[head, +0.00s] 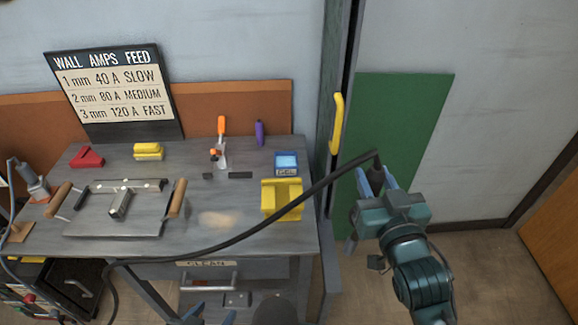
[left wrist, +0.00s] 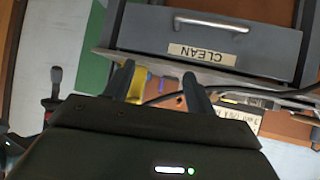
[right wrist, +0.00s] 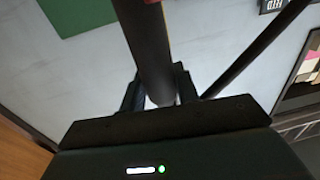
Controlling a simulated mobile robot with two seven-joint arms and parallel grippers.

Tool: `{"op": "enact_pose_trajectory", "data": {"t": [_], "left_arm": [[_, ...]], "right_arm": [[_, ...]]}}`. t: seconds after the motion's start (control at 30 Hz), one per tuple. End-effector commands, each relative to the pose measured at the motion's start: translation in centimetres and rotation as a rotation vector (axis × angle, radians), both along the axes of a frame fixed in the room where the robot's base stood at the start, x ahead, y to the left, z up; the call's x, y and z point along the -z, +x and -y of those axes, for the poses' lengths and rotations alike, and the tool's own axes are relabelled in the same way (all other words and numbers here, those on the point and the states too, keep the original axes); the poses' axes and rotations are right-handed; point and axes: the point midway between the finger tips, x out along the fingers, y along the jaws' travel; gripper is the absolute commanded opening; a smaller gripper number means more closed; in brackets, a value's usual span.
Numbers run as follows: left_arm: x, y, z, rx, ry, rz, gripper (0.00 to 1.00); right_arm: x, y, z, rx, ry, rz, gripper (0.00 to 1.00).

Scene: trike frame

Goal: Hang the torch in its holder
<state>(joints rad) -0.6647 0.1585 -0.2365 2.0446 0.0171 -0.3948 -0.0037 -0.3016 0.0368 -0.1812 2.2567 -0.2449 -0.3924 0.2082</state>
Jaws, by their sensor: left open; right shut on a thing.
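My right gripper (head: 372,190), at the right in front of the green panel, is shut on the dark torch handle (head: 377,176). The handle also shows between the fingers in the right wrist view (right wrist: 150,50). A black cable (head: 255,233) runs from the torch across the bench to the lower left. My left gripper (head: 208,314) is open and empty at the bottom of the head view, in front of the bench; its fingers also show in the left wrist view (left wrist: 158,90). A yellow notched block (head: 282,200) sits at the bench's right edge; I cannot tell whether it is the holder.
The bench (head: 235,245) bears a plate with wooden handles (head: 112,212), a red piece (head: 87,157), yellow blocks (head: 148,151) and a blue box (head: 286,161). A yellow bar handle (head: 337,123) stands behind its right end. The drawer marked CLEAN (left wrist: 240,40) is shut.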

Motion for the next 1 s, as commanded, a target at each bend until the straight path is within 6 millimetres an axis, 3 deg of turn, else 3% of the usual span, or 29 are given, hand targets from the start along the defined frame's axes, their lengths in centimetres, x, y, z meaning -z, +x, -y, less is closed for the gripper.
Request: {"op": "enact_pose_trajectory", "data": {"t": [0.33, 0.6, 0.77, 1.0], "left_arm": [[-0.5, -0.4, -0.6, -0.011, 0.019, -0.03, 0.56], [-1.1, -0.2, -1.2, -0.022, 0.03, -0.046, 0.56], [-1.2, -0.4, -1.1, -0.025, 0.03, -0.058, 0.56], [-0.6, -0.7, -1.2, -0.026, 0.035, -0.07, 0.56]], "right_arm": [[-2.4, 1.6, -8.5, -0.31, -0.001, 0.004, 0.08], [-2.7, 1.6, -14.4, -0.562, -0.004, -0.003, 0.08], [-2.3, 1.3, -16.1, -0.648, -0.003, -0.005, 0.08], [-1.6, 1.3, -16.9, -0.694, 0.002, -0.005, 0.08]]}}
